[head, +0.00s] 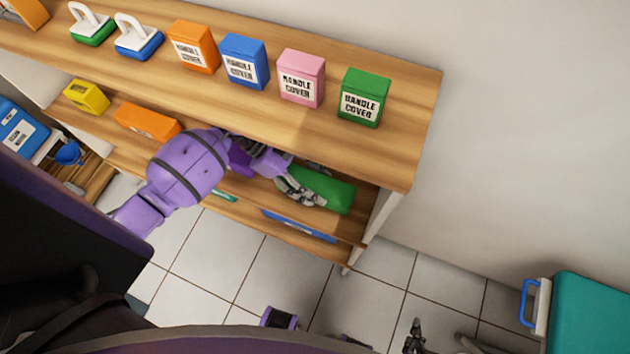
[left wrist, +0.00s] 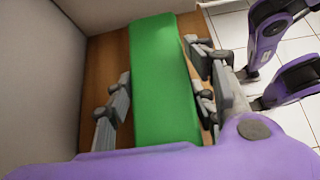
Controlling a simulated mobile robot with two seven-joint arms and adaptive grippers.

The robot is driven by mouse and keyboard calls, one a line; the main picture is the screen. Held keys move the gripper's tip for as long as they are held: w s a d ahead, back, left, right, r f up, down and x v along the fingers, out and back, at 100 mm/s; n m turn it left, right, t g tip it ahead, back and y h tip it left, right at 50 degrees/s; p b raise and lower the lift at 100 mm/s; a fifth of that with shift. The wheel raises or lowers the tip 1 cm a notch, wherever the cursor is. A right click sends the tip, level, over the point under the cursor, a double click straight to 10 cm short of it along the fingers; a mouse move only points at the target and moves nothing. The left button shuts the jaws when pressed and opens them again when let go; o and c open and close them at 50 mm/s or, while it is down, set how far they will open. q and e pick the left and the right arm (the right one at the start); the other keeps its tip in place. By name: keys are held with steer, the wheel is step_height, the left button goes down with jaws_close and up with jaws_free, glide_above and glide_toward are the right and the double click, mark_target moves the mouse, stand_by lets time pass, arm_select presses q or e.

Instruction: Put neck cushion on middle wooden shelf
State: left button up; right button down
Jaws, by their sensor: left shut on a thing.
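The green neck cushion (head: 327,190) is a long block at the right end of the middle wooden shelf (head: 246,211), under the top shelf. My left gripper (head: 300,188) reaches in under the top board and is shut on the cushion. In the left wrist view the cushion (left wrist: 160,80) lies lengthwise between the two grey fingers (left wrist: 160,95), with wood directly beneath it. I cannot tell whether it touches the wood. My right gripper (head: 416,338) shows only in part at the bottom edge; its jaws are unclear.
The top shelf (head: 400,150) holds orange, blue, pink and green handle-cover boxes (head: 301,78). An orange block (head: 147,122) and a yellow one (head: 87,97) sit further left on the middle shelf. A white side panel (head: 378,222) closes the right end. A teal-topped item (head: 598,315) stands lower right.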

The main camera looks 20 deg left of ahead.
mark_target(293, 175)
arm_select(q)
steer(key=shift+f, duration=0.15)
steer(key=o, duration=1.3)
steer(key=shift+o, duration=0.2)
steer(key=b+v, duration=0.1)
steer(key=v, duration=0.6)
steer(key=shift+a+r, duration=0.15)
steer(key=shift+r, duration=0.2)
